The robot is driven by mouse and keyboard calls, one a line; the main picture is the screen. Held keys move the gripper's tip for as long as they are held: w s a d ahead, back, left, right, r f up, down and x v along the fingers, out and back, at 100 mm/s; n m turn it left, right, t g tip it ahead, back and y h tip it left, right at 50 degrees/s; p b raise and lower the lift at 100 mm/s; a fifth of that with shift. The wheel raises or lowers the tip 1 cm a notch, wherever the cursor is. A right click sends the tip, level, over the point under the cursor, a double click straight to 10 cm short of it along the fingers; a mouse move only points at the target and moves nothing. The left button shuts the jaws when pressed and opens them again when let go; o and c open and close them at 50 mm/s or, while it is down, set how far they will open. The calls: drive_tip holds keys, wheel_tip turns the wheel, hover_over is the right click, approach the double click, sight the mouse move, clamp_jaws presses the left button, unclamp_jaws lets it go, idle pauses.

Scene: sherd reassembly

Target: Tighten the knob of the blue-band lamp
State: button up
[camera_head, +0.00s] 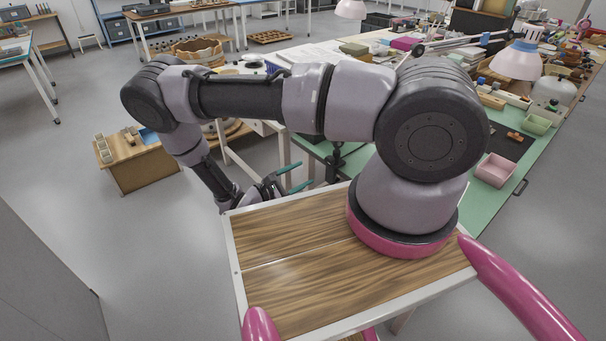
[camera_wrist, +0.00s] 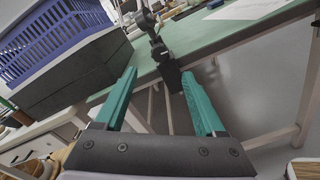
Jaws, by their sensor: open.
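A lamp with a pale shade (camera_head: 518,62) and a blue band (camera_head: 530,34) at its top stands over the green bench at the upper right of the head view. I cannot make out its knob. My gripper (camera_head: 301,178) is low beside the bench's near edge, with its teal fingers apart and nothing between them. In the wrist view my gripper (camera_wrist: 159,76) points at a black clamp (camera_wrist: 168,70) on the bench edge, which shows just beyond the fingertips. The clamp also shows in the head view (camera_head: 337,158), partly behind my arm. I cannot tell which lamp it belongs to.
A blue slatted basket (camera_wrist: 55,40) and a dark box (camera_wrist: 75,75) stand close left of my gripper in the wrist view. Another pale lamp shade (camera_head: 351,9) is at the top. A pink tray (camera_head: 494,170) sits near the bench's right edge. Open floor lies left.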

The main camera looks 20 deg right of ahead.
sight(327, 161)
drive_tip(key=w+d+n, duration=0.1)
drive_tip(key=d+n, duration=0.1)
drive_tip(key=d, duration=0.1)
drive_tip(key=w+d+n, duration=0.1)
drive_tip(key=d+n, duration=0.2)
drive_tip(key=d, duration=0.1)
drive_tip(key=w+d+n+t, duration=0.1)
drive_tip(key=d+n, duration=0.1)
drive_tip(key=d, duration=0.1)
drive_tip(key=shift+w+d+f+n, duration=0.15)
drive_tip(key=shift+w+n, duration=0.1)
drive_tip(key=shift+n, duration=0.15)
clamp_jaws()
